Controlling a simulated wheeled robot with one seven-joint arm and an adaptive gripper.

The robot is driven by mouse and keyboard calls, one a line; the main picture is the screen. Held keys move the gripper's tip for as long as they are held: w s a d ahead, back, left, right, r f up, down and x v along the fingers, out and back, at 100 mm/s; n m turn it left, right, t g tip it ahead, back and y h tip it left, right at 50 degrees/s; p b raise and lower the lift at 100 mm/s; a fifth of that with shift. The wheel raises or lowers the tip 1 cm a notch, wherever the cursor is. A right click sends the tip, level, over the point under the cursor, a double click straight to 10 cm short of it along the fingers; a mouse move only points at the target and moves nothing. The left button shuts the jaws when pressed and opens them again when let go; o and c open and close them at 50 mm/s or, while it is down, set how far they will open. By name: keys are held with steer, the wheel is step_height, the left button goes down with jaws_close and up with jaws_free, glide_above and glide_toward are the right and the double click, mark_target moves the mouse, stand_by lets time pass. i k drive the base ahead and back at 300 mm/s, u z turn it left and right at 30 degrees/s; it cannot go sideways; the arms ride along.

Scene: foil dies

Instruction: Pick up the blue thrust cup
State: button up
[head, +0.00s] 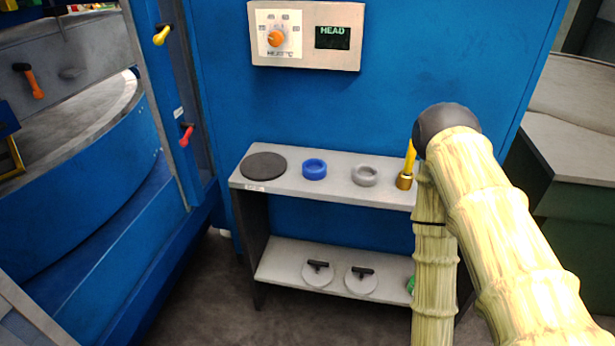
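The blue thrust cup (314,169) is a short round ring with a hollow centre. It sits on the top shelf of a small grey rack, between a dark disc and a grey ring, with nothing on it. My gripper is not in view. My arm, with pale bamboo-like links, fills the right side and bends down past the right end of the rack, apart from the cup.
The grey rack (280,186) also holds a dark disc (263,166), a grey ring (364,176) and a brass piece with a yellow handle (405,181). Two handled white discs (317,274) lie below. A blue panel (300,110) stands behind.

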mark_target(313, 169)
steer(key=u, duration=1.85)
steer(key=i, duration=1.6)
steer(key=z, duration=1.65)
